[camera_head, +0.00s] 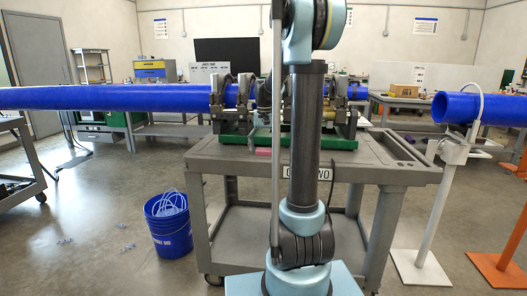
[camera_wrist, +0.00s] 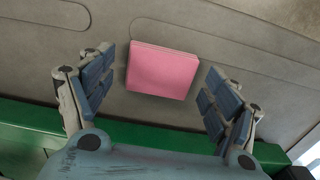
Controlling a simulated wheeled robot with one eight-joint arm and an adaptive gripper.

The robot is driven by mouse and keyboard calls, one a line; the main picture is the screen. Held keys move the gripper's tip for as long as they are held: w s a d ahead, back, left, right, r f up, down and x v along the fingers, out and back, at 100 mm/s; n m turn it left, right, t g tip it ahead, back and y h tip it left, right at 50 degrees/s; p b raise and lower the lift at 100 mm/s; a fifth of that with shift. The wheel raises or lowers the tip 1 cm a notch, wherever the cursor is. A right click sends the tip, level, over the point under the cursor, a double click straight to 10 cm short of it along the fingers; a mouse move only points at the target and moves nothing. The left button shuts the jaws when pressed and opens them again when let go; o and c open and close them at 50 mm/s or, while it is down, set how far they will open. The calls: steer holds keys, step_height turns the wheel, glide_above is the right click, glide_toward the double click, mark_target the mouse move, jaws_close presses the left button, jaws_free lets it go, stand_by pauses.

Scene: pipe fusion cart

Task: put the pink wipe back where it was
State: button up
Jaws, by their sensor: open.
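The pink wipe (camera_wrist: 162,71) lies flat on the grey top of the cart in the wrist view, a folded square. My gripper (camera_wrist: 160,95) is open, with one finger on each side of the wipe and a visible gap on both sides. In the head view, a small pink edge of the wipe (camera_head: 264,151) shows on the cart top (camera_head: 215,153), left of my arm.
A green-based fusion machine (camera_head: 233,128) stands on the cart, its green edge (camera_wrist: 130,134) close under my gripper. Blue pipe (camera_head: 110,97) runs through it. A blue bucket (camera_head: 168,225) stands on the floor at left. A pipe stand (camera_head: 440,195) is at right.

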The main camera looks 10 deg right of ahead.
mark_target(264, 150)
step_height(264, 150, up, 11)
steer(key=s+f+n+t, duration=0.1)
steer(key=s+f, duration=0.3)
steer(key=s, duration=0.6)
steer(key=s+f+n, duration=0.1)
steer(key=s+f, duration=0.2)
steer(key=s, duration=0.7)
steer(key=s+f+n+t, duration=0.1)
steer(key=s+f, duration=1.3)
steer(key=f, duration=0.1)
steer(key=shift+s+f+n, duration=0.3)
steer(key=shift+n, duration=0.1)
